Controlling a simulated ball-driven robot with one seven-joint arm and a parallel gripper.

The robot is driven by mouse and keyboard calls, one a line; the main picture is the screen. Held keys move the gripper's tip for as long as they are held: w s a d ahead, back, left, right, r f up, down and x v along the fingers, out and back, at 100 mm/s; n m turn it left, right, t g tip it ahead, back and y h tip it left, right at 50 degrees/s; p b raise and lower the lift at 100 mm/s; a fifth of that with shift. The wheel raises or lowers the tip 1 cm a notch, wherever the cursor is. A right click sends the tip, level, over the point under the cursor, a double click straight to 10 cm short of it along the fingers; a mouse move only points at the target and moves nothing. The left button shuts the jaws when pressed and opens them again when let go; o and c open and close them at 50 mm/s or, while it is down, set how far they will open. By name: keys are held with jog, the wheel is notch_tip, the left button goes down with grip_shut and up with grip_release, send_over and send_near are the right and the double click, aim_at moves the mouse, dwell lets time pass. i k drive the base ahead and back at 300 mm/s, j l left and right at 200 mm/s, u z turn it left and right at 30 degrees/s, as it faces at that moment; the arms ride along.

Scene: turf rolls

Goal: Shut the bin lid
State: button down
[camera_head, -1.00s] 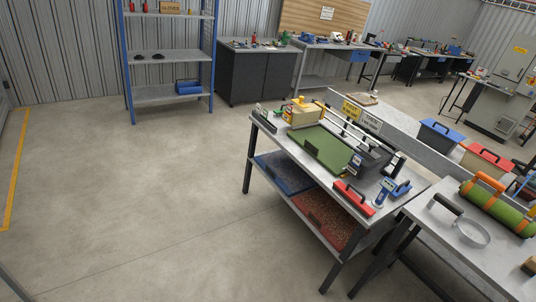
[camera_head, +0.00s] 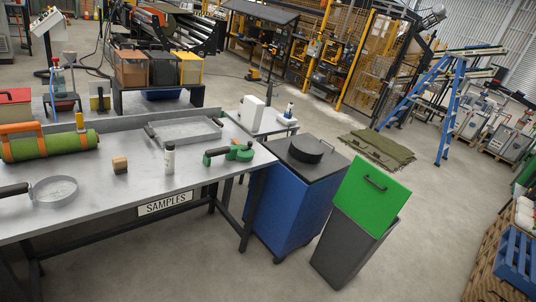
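A dark grey bin (camera_head: 345,248) stands on the floor at the right end of the samples table. Its green lid (camera_head: 362,205) appears raised and tilted up, with its lower edge along the near side of the bin's top. A dark handle (camera_head: 375,183) is on the lid's face toward me. The lid hides the bin's opening and inside, so I cannot tell the exact lid angle. My gripper is not in view.
A blue cabinet (camera_head: 285,215) with a black round object (camera_head: 305,150) on top stands close left of the bin. The samples table (camera_head: 215,178) is further left. A blue pallet (camera_head: 518,262) is at far right. Floor right of the bin is clear.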

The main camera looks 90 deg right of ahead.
aim_at(372, 198)
jog(key=z, duration=3.3)
jog(key=i+j+u, duration=0.15)
jog(key=i+u, duration=0.15)
jog(key=i, duration=0.8)
jog(key=i+l+u, duration=0.1)
jog(key=i+u, duration=0.25)
jog(key=i, duration=0.75)
